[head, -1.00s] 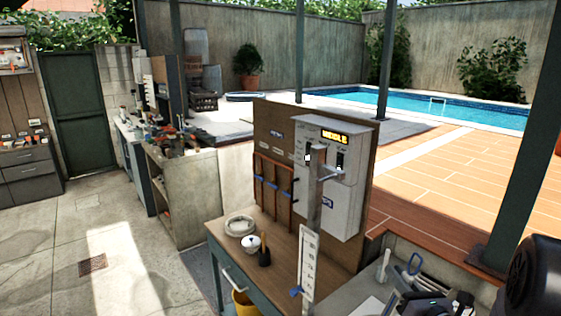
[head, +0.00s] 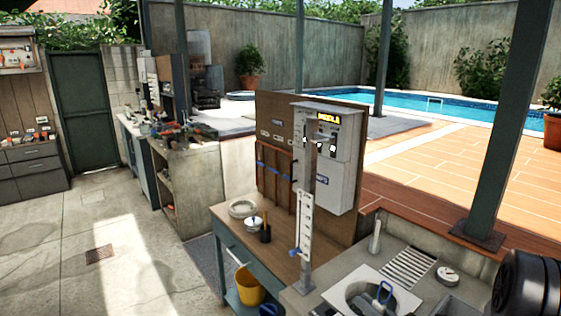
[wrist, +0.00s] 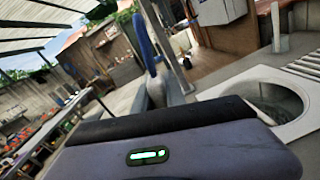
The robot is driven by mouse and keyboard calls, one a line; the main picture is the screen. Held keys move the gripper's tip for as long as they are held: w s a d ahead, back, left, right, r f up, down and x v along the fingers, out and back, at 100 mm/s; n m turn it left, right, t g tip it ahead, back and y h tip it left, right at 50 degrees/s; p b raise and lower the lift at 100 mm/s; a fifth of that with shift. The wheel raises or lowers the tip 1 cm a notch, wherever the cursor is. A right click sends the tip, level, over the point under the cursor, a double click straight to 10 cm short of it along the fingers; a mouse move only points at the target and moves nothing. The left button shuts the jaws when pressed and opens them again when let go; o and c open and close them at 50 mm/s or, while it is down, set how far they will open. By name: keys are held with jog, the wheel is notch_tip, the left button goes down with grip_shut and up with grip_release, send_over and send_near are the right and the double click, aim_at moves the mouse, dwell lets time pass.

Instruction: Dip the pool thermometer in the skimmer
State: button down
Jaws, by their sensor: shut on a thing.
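The skimmer has a pale surround (head: 405,300) set in the grey counter. In the wrist view its opening (wrist: 272,98) lies to the right of the thermometer. I cannot tell whether the tip is inside.
A post with a white scale (head: 306,225) and a grey control box (head: 337,165) stand behind the counter. A slotted grate (head: 410,266), a short pipe (head: 375,237) and a round gauge (head: 447,276) surround the skimmer. A black tank (head: 525,283) is at right.

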jog(key=s+a+f+n+g+y+b, duration=0.4)
jog(key=s+a+f+y, duration=0.1)
jog(key=f, duration=0.4)
jog(key=shift+s+a+f+g, duration=0.3)
jog(key=shift+s+a, duration=0.55)
jog(key=shift+a, duration=0.25)
